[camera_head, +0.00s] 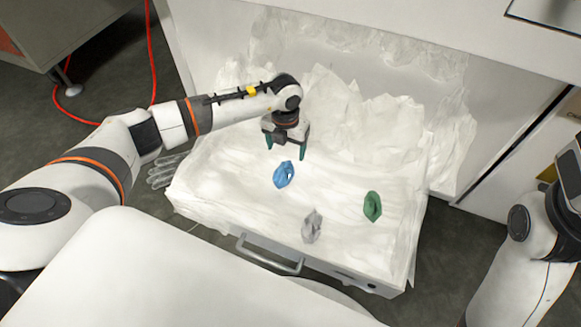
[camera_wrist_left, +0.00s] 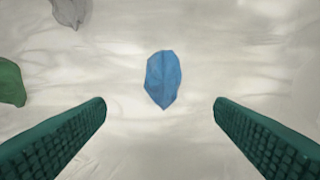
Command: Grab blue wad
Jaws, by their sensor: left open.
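The blue wad (camera_head: 284,175) lies on white film in the open drawer, left of the other wads. In the left wrist view the blue wad (camera_wrist_left: 163,80) is near the middle, ahead of and between the two fingers. My left gripper (camera_head: 286,148) is open and empty, its green fingers pointing down just behind the blue wad in the head view. The left fingers also show in the wrist view (camera_wrist_left: 160,118), wide apart and not touching the wad. My right arm shows at the right edge of the head view; its gripper cannot be made out.
A green wad (camera_head: 372,206) and a grey wad (camera_head: 312,227) lie on the same film (camera_head: 225,185). Crumpled film rises behind. The drawer handle (camera_head: 268,256) is at the front. A clear glove (camera_head: 163,172) hangs at the left edge.

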